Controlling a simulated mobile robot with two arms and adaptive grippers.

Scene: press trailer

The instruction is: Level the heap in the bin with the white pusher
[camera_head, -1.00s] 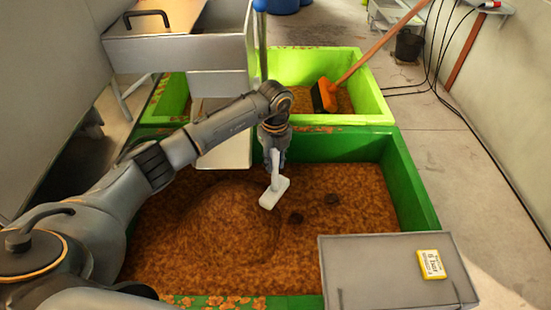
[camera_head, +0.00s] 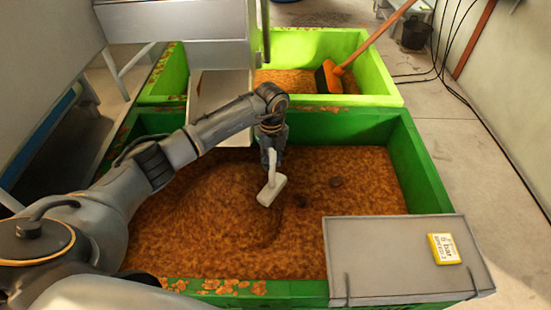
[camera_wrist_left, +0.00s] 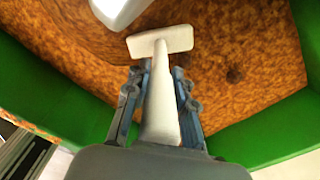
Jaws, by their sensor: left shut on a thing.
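The near green bin (camera_head: 425,180) holds brown, crumbly pomace with a low heap (camera_head: 205,200) left of the middle. The white pusher (camera_head: 271,190) has a flat head and a handle. My left gripper (camera_head: 270,152) is shut on its handle, head downward, over the bin just right of the heap. In the left wrist view the gripper fingers (camera_wrist_left: 160,95) close around the pusher's handle and the pusher head (camera_wrist_left: 160,41) shows beyond them, over the pomace. I cannot tell whether the head touches the surface. My right gripper is not in view.
A grey box lid (camera_head: 385,255) with a yellow label covers the bin's near right corner. A metal chute (camera_head: 217,105) hangs over the far left edge. A light green bin (camera_head: 375,80) with an orange broom (camera_head: 328,77) stands behind. Cables run along the right floor.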

